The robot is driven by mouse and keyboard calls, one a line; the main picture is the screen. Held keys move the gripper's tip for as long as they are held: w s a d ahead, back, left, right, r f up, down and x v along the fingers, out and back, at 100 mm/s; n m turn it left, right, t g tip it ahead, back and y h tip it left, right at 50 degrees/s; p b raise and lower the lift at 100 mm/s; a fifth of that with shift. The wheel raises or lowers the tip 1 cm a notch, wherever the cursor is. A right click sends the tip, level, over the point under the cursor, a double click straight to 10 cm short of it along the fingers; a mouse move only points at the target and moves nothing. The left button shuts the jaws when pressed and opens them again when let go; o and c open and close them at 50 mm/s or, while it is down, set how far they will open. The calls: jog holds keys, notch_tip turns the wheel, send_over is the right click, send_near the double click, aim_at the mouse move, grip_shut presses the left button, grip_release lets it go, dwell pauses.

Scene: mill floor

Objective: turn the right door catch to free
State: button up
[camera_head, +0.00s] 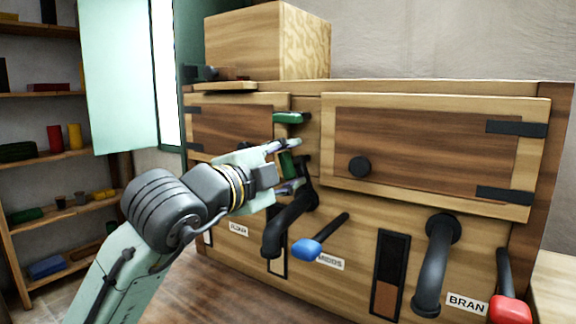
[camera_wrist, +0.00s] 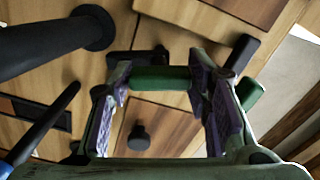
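My gripper (camera_head: 291,166) reaches to the strip between the cabinet's two doors. Its purple-padded fingers are wide apart in the wrist view (camera_wrist: 164,95). A green catch handle (camera_head: 287,163) stands roughly upright between the fingers; it spans the gap in the wrist view (camera_wrist: 162,78). I cannot tell whether the fingers touch its ends. A second green catch handle (camera_head: 289,117) lies level just above my gripper. The right door (camera_head: 430,150) appears closed, with a round dark knob (camera_head: 359,166). The left door (camera_head: 232,128) is partly hidden behind my arm.
A black bent pipe (camera_head: 288,222) and a blue-ended lever (camera_head: 322,238) stick out below my gripper. Another bent pipe (camera_head: 433,265) and a red-ended lever (camera_head: 507,290) are at the right. A wooden box (camera_head: 265,40) sits on top. Shelves (camera_head: 60,155) stand at the left.

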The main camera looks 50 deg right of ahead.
jog(key=o, duration=0.3)
jog(key=a, duration=0.8)
jog(key=s+a, duration=0.1)
jog(key=a, duration=0.3)
dwell(0.4)
